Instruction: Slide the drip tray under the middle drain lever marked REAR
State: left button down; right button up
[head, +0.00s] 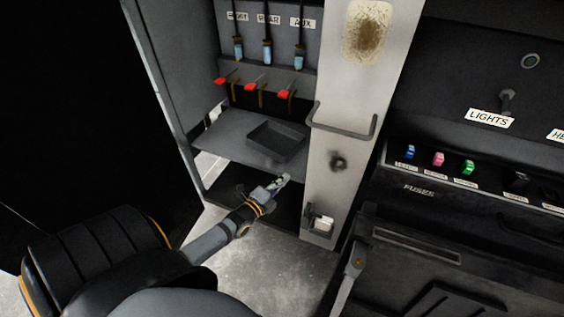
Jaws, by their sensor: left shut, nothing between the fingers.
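The drip tray (277,141) is a shallow dark grey square pan. It sits on a grey shelf (222,133) inside the open cabinet, toward the shelf's right side. Above it hang three red-handled drain levers. The middle lever (252,86) is below the REAR label (268,19). In the picture the tray lies mostly below the right lever (285,94), under the AUX label (304,22). My left gripper (282,181) is shut and empty, in front of and below the tray, apart from it. My right gripper is not in view.
A pale post (345,170) with a grey bar handle (345,131) stands close on the right of the shelf. The open cabinet door (155,75) is on the left. A dark console with fuses (438,159) is at right. The shelf's left part is bare.

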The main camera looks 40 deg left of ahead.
aim_at(295, 174)
pick_arm(q)
jog(key=shift+m, duration=0.4)
jog(key=w+b, duration=0.1)
jog(key=w, duration=0.1)
jog(key=w+b, duration=0.1)
jog(key=w, duration=0.1)
jog(key=w+b, duration=0.2)
jog(key=shift+w+d+r, duration=0.15)
jog(key=shift+w+d, duration=0.15)
jog(key=w, duration=0.3)
jog(key=shift+r, duration=0.25)
jog(key=a, duration=0.3)
jog(key=shift+s+p, duration=0.3)
jog(key=shift+s+a, duration=0.1)
jog(key=shift+a, duration=0.3)
jog(key=shift+a, duration=0.1)
